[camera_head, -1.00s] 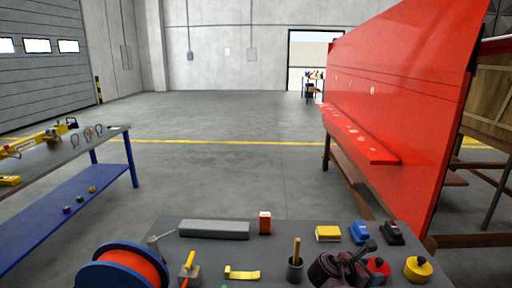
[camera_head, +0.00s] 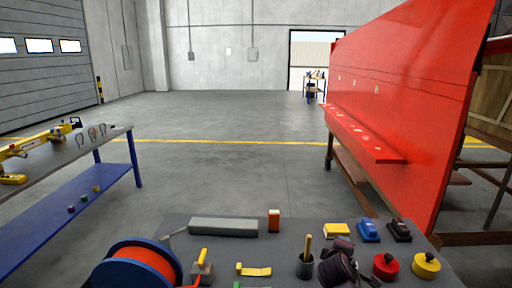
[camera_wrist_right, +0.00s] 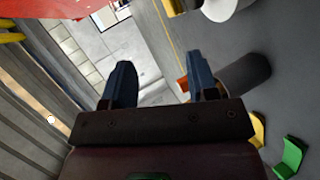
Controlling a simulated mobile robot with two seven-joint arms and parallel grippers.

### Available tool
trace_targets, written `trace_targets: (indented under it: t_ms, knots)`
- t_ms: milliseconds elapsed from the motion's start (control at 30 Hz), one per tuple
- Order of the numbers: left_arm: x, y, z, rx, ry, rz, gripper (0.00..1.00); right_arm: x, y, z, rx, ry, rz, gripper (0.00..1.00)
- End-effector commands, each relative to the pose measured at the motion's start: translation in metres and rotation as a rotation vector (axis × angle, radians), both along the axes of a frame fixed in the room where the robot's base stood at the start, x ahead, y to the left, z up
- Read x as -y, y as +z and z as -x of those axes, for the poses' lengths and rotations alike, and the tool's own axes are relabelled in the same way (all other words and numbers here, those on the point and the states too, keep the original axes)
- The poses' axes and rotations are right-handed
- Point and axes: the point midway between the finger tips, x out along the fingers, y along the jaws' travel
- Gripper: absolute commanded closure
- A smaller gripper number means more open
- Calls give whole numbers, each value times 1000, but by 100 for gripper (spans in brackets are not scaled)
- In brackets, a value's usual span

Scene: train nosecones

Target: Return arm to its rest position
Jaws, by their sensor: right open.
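My right gripper (camera_wrist_right: 161,84) is open in the right wrist view. Its two dark blue fingers stand apart, with no object held between them. Past them the view is tilted, with the floor and wall behind. In the head view a dark maroon part of my right arm (camera_head: 340,264) shows low, at the front of the grey work surface (camera_head: 290,240). It is beside the grey cup with a wooden handle (camera_head: 306,262). My left gripper is not in view.
A large red panel (camera_head: 400,90) stands right; a blue bench (camera_head: 75,200) stands left. The floor between is clear.

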Motion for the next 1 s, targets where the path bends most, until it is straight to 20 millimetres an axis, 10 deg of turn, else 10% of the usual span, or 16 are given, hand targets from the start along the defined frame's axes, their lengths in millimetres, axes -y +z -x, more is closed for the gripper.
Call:
trace_targets:
  t_ms: [500,1000]
  knots:
    - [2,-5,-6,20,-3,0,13,-2,-68,153,354,-20,-1094,46]
    - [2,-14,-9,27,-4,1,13,31,-171,332,174,-236,-1176,46]
